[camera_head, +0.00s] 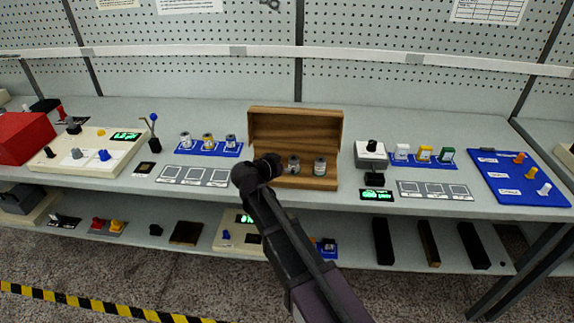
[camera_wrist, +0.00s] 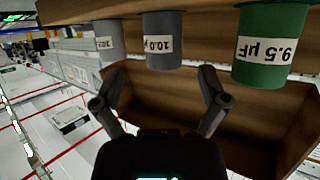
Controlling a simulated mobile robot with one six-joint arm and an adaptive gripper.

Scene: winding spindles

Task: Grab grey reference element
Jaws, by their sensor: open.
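A wooden box (camera_head: 296,120) with an open front stands mid-table and holds small labelled cylinders. In the head view two greyish cylinders show, a middle one (camera_head: 294,165) and a right one (camera_head: 320,166). The wrist view appears upside down. There, a grey cylinder (camera_wrist: 163,40) marked 10.0 µF lies just beyond and between my fingertips. A green cylinder (camera_wrist: 264,45) marked 9.5 µF is to its right, and another grey cylinder (camera_wrist: 109,40), label hard to read, to its left. My gripper (camera_wrist: 161,76) is open and empty; in the head view it (camera_head: 266,163) covers the box's left part.
Left of the box, a blue tray (camera_head: 209,149) holds small cylinders. Right of it are a grey device (camera_head: 371,153) and a blue tray (camera_head: 422,163) with coloured blocks. A control panel (camera_head: 85,150) and red box (camera_head: 24,137) stand at far left. A lower shelf runs below.

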